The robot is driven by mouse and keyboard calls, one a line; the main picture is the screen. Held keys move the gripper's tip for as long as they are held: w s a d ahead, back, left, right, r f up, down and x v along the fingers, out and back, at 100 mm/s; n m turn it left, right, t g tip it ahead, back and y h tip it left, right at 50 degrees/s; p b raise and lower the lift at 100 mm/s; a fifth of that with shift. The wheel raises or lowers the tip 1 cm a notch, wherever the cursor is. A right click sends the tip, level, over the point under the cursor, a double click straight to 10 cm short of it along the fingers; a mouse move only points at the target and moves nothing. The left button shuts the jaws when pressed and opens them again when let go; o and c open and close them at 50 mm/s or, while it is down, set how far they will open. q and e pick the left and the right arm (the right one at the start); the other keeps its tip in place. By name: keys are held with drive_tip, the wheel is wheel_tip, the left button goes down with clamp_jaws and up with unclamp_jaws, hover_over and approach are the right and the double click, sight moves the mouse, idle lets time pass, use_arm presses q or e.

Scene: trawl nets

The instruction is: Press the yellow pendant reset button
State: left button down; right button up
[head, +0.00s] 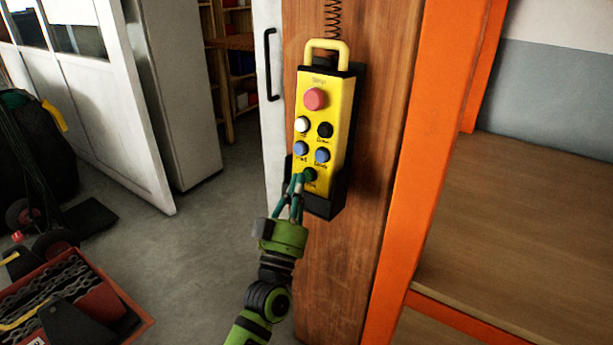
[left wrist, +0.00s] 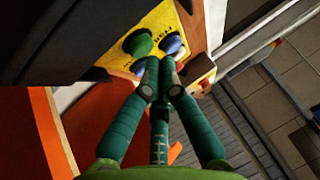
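The yellow pendant (head: 328,132) hangs upright in a black holder on a wooden post. A red button is at its top, white, black and two blue buttons are below, and a green button (head: 309,174) is lowest. The labels are too small to read surely. My left gripper (head: 297,182) is at the pendant's lower end, fingertips together and empty, just beside the green button. In the left wrist view the fingertips (left wrist: 161,68) are close to the green button (left wrist: 138,42); I cannot tell whether they touch it. My right gripper is not in view.
The black holder (head: 343,188) surrounds the pendant's lower part. The wooden post (head: 365,215) stands beside an orange upright (head: 425,130) and wooden shelves (head: 530,220) on the right. A red tool crate (head: 128,318) is on the floor at lower left. The grey floor (head: 195,245) between is clear.

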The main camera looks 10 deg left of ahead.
use_arm(q)
drive_tip(key=shift+w, duration=0.15)
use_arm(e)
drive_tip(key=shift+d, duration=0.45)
use_arm(q)
drive_tip(key=shift+w+d, duration=0.2)
drive_tip(key=shift+w, duration=0.2)
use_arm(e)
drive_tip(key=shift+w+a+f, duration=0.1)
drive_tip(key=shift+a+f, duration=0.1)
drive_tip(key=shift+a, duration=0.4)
use_arm(q)
drive_tip(key=shift+s, duration=0.1)
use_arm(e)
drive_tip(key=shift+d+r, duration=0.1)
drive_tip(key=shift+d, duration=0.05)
use_arm(q)
drive_tip(key=shift+s+a+p, duration=0.3)
drive_tip(key=shift+s+p, duration=0.15)
drive_tip(key=shift+s, duration=0.25)
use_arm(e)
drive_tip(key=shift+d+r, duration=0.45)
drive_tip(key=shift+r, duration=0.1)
